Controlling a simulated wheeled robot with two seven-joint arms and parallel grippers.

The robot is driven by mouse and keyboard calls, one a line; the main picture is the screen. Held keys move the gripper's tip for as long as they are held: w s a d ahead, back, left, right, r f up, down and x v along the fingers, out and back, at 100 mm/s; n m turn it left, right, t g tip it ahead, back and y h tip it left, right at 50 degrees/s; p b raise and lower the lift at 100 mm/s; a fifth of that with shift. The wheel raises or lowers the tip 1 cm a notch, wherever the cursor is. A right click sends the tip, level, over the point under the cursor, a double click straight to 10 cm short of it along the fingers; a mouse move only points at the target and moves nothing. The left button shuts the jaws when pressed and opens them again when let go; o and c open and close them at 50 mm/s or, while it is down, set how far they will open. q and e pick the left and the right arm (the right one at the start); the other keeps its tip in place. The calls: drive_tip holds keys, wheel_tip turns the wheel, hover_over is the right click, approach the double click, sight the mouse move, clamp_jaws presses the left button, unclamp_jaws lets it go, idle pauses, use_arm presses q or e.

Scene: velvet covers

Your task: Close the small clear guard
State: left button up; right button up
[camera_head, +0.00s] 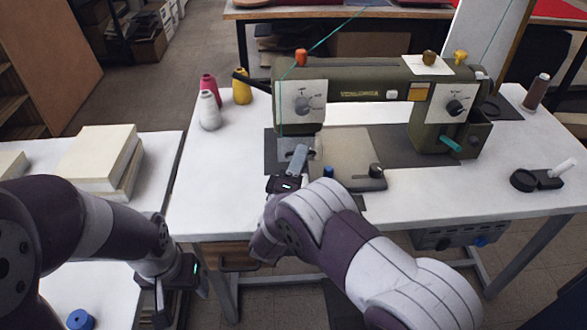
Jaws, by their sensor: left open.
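The green sewing machine (365,85) stands on the white table. I cannot make out the small clear guard for certain; the area below the machine's needle head (303,103) is partly covered by my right gripper (297,158). That gripper points away from me at the machine's bed, just below the head. Its fingers look close together, but I cannot tell whether they are shut or hold anything. My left gripper (166,300) hangs low at the lower left, open, in front of the white table's left end and away from the machine.
Thread cones (209,108) stand left of the machine. A beige plate (352,152) and a dark lever part (376,172) lie right of my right gripper. A side table with pale stacked blocks (100,158) is at left.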

use_arm(q)
drive_tip(key=shift+r+p, duration=0.45)
drive_tip(key=shift+r, duration=0.05)
use_arm(e)
drive_tip(key=s+a, duration=0.3)
drive_tip(key=s, duration=0.3)
drive_tip(key=s+a, duration=0.3)
drive_tip(key=s, duration=0.4)
drive_tip(key=shift+s+f, duration=0.15)
drive_tip(key=shift+f, duration=0.3)
drive_tip(key=w+d+r+m+y, duration=0.25)
drive_tip(key=d+r+m, duration=0.45)
drive_tip(key=d+m, duration=0.45)
drive_tip(key=s+a+f+m+g+y, duration=0.1)
drive_tip(key=a+f+m+y, duration=0.15)
drive_tip(key=m, duration=0.65)
drive_tip(key=s+a+f+m+g+y, duration=0.1)
drive_tip(key=a+f+m+y, duration=0.2)
drive_tip(key=m, duration=0.6)
use_arm(q)
drive_tip(key=shift+s+a+r, duration=0.2)
drive_tip(key=shift+s+a, duration=0.05)
drive_tip(key=shift+a, duration=0.35)
use_arm(e)
drive_tip(key=shift+y, duration=0.5)
drive_tip(key=w, duration=1.2)
drive_tip(key=shift+d, duration=0.4)
